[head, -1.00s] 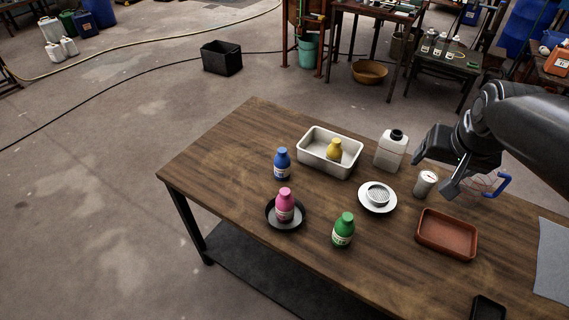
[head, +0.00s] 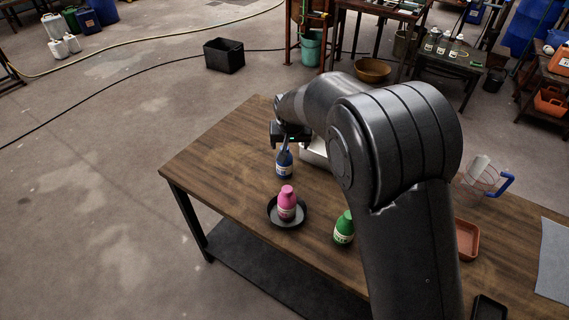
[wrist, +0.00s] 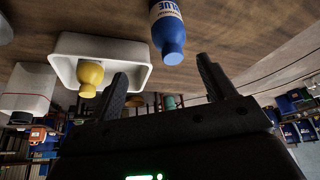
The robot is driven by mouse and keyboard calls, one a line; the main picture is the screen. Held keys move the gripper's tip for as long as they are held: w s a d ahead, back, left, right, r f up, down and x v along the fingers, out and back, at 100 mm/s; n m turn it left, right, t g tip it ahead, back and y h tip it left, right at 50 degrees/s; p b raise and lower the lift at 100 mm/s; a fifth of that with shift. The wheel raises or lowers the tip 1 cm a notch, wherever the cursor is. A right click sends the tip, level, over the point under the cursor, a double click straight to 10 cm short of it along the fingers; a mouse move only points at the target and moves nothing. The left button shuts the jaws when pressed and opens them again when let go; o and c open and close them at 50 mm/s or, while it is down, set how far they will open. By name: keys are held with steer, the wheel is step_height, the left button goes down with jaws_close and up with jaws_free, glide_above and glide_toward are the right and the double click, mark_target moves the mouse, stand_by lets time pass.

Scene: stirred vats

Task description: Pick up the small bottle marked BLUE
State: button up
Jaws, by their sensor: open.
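The small blue bottle (head: 284,168) stands upright on the wooden table, left of the white tray. In the wrist view the blue bottle (wrist: 168,28) shows part of a white label reading BLUE, and its cap points toward my gripper. My gripper (head: 286,143) is over the bottle in the head view and hides its cap there. In the wrist view my gripper (wrist: 165,75) is open and empty, with the bottle's cap just past the fingertips, nearer the right finger.
A yellow bottle (wrist: 90,76) is in the white tray (wrist: 136,60), close to the left finger. A pink bottle (head: 287,203) stands on a dark round dish (head: 291,223). A green bottle (head: 344,228) stands to the right. My arm hides much of the table's right side.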

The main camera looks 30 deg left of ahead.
steer(key=x, duration=0.4)
steer(key=a+x, duration=0.1)
steer(key=x, duration=0.1)
steer(key=shift+s, duration=0.3)
steer(key=shift+s+x, duration=0.2)
steer(key=shift+x, duration=1.2)
steer(key=shift+s+x, duration=0.2)
steer(key=shift+x, duration=1.15)
steer(key=shift+f, duration=0.15)
steer(key=shift+c, duration=0.4)
steer(key=c, duration=1.2)
steer(key=shift+o, duration=0.2)
